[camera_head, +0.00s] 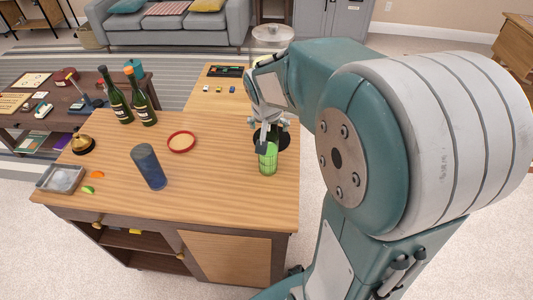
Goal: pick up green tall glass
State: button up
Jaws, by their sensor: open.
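The green tall glass (268,160) stands upright near the right edge of the wooden counter. My gripper (268,140) is directly above and around the glass's upper end, pointing down. It is open, and its near finger covers part of the rim. Whether the fingers touch the glass cannot be told.
On the counter (220,195) are a blue tumbler (149,167), a red-rimmed dish (181,142), a dark round object (280,138) behind the glass, two green bottles (140,103), a brass bell (82,145) and a metal tray (61,179). The front middle of the counter is clear.

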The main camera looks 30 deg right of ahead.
aim_at(267, 138)
jog(key=x, duration=0.4)
jog(key=a+x, duration=0.1)
jog(key=shift+d+f, duration=0.15)
jog(key=shift+f, duration=0.4)
jog(key=shift+w+d+f, duration=0.1)
jog(key=shift+d+f, duration=0.15)
jog(key=shift+a, duration=0.15)
jog(key=c, duration=1.1)
